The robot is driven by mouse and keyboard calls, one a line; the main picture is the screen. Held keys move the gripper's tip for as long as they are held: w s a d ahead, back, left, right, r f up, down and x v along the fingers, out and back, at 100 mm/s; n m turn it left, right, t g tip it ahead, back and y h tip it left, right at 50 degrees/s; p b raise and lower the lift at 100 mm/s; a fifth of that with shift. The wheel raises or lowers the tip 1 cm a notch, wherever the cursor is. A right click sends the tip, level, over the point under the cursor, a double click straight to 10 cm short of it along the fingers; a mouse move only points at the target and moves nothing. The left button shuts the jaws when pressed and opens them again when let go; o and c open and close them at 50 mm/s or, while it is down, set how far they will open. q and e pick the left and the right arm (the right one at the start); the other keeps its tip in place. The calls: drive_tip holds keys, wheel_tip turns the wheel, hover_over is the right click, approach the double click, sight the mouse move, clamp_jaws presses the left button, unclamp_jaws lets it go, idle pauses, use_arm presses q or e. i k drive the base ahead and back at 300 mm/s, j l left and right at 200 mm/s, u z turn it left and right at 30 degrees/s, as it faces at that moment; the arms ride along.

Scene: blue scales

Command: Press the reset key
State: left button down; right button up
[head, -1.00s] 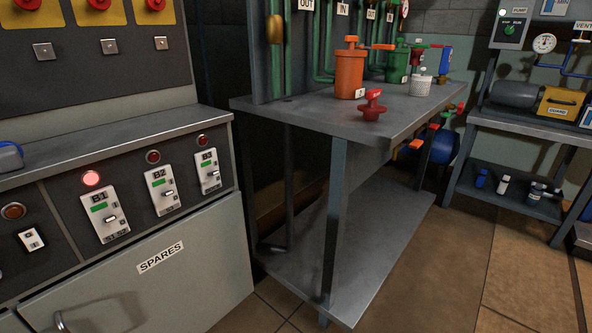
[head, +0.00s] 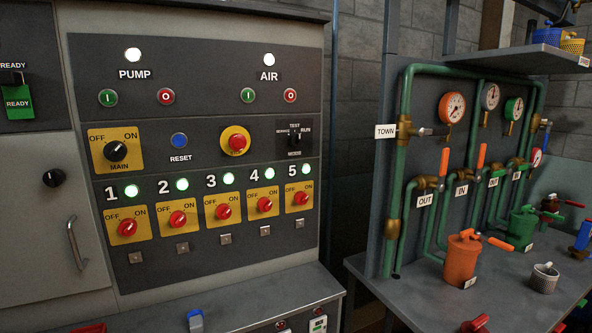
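The reset key is a round blue button (head: 180,140) on the dark control panel (head: 215,110), with the label RESET below it. It sits between the yellow MAIN switch plate (head: 115,151) on its left and a red stop button on a yellow ring (head: 236,141) on its right. Nothing covers it. Neither of my grippers shows in the head view.
Below are numbered red rotary switches (head: 177,219) with lit green lamps. PUMP and AIR buttons sit above. A grey counter (head: 240,298) juts out under the panel. On the right, a bench (head: 400,296) carries green pipes, gauges and an orange pot (head: 462,258).

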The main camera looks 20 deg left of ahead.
sight(179, 141)
drive_tip(key=u, duration=1.5)
